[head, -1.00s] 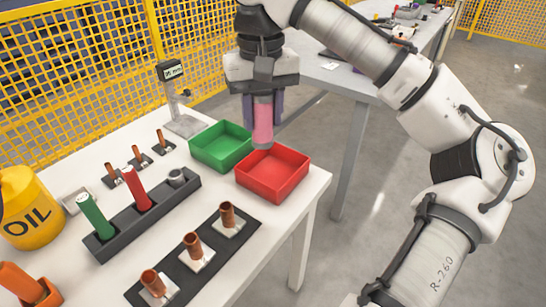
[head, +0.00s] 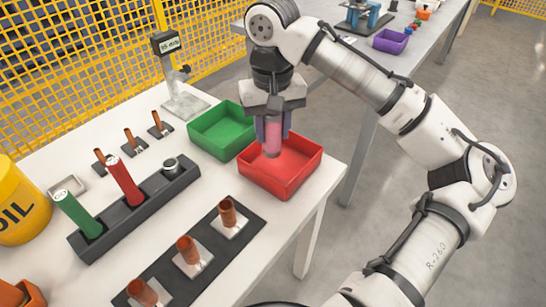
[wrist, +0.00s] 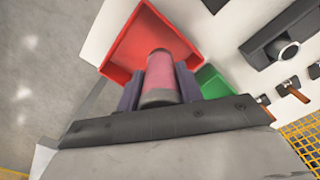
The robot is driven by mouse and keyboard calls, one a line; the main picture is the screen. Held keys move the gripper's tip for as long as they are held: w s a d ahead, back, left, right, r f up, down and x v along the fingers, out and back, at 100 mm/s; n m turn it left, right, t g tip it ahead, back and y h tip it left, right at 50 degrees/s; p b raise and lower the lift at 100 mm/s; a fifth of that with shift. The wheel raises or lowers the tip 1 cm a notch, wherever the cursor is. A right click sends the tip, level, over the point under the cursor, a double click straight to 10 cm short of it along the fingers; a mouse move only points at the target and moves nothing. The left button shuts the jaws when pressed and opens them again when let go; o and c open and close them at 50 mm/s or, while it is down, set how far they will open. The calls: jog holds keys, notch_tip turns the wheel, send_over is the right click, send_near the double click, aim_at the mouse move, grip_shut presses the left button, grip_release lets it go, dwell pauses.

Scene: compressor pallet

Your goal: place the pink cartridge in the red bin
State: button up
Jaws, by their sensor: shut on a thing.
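The pink cartridge (head: 273,138) is upright between the fingers of my gripper (head: 272,127), which is shut on it. Its grey lower end is over the left part of the red bin (head: 290,182), near the bin's back-left wall. I cannot tell whether it touches the bin floor. In the wrist view the pink cartridge (wrist: 165,75) sits between the two purple-grey fingers (wrist: 160,88), with the red bin (wrist: 121,48) beyond it. The part of the bin behind the cartridge is hidden.
A green bin (head: 222,132) stands left of the red bin. A dark rack (head: 130,220) holds a green and a red cartridge. Copper pieces stand on a dark strip (head: 230,250) in front. A gauge stand (head: 180,95) is at the back. The table edge lies close right of the red bin.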

aim_at(273, 156)
jog(key=shift+f+b, duration=0.35)
jog(key=shift+f, duration=3.35)
jog(key=o, duration=0.8)
jog(key=shift+f, duration=0.15)
notch_tip(273, 156, up, 12)
jog(key=shift+r+p, duration=0.2)
jog(key=shift+p, duration=0.6)
